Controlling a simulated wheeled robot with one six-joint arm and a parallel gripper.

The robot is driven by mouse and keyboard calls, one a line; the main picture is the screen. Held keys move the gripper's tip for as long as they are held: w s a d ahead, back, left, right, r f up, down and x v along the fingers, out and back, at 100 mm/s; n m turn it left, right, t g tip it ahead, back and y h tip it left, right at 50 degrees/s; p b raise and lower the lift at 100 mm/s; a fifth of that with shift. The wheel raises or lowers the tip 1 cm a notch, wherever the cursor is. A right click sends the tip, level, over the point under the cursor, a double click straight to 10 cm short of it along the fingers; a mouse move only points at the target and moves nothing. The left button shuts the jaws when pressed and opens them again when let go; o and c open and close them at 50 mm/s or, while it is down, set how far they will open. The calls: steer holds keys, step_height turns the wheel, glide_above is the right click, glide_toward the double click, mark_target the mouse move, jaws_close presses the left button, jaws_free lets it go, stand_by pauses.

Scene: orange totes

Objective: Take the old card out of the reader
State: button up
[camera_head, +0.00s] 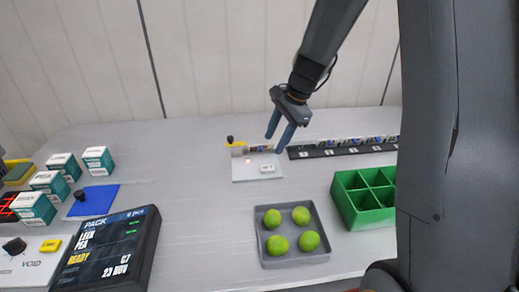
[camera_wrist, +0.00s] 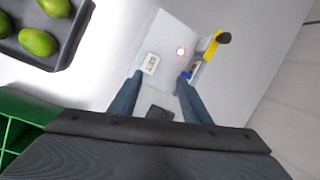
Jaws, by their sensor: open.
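A pale plate (camera_head: 243,177) stands at the back middle of the table, with a small glowing light and a white block with dark lettering (camera_head: 267,169) on it. A yellow holder (camera_head: 237,150) with a black knob rises along its back edge; I take this to be the reader. A small card with blue and white parts (camera_wrist: 190,71) shows at the holder, partly hidden by a finger. My gripper (camera_head: 278,135) is open above the plate's right side. In the wrist view my gripper (camera_wrist: 160,77) has one finger beside the lettered block and one beside the card, with nothing held.
A black rail (camera_head: 340,152) with several numbered slots runs right of the plate. A grey tray (camera_head: 292,259) of green fruit and a green divided crate (camera_head: 364,218) stand in front. A dark display (camera_head: 108,250), blue mat (camera_head: 93,201) and boxes are at left. The middle-left table is clear.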

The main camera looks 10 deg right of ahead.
mark_target(260, 147)
steer(key=shift+w+a+f+m+t+y+p, duration=0.15)
steer(key=shift+w+a+f+m+p, duration=0.45)
steer(key=shift+w+f, duration=0.65)
steer(key=shift+w+a+f+m+t+y+p, duration=0.1)
steer(key=shift+w+a+f+m+y+p, duration=0.2)
steer(key=shift+w+f+m, duration=0.65)
steer(key=shift+w+a+f+m+t+y+p, duration=0.1)
steer(key=shift+w+a+f+m+p, duration=0.35)
steer(key=shift+w+f, duration=1.1)
steer(key=shift+w+r, duration=0.1)
steer(key=shift+r, duration=0.05)
steer(key=shift+c, duration=0.4)
jaws_close()
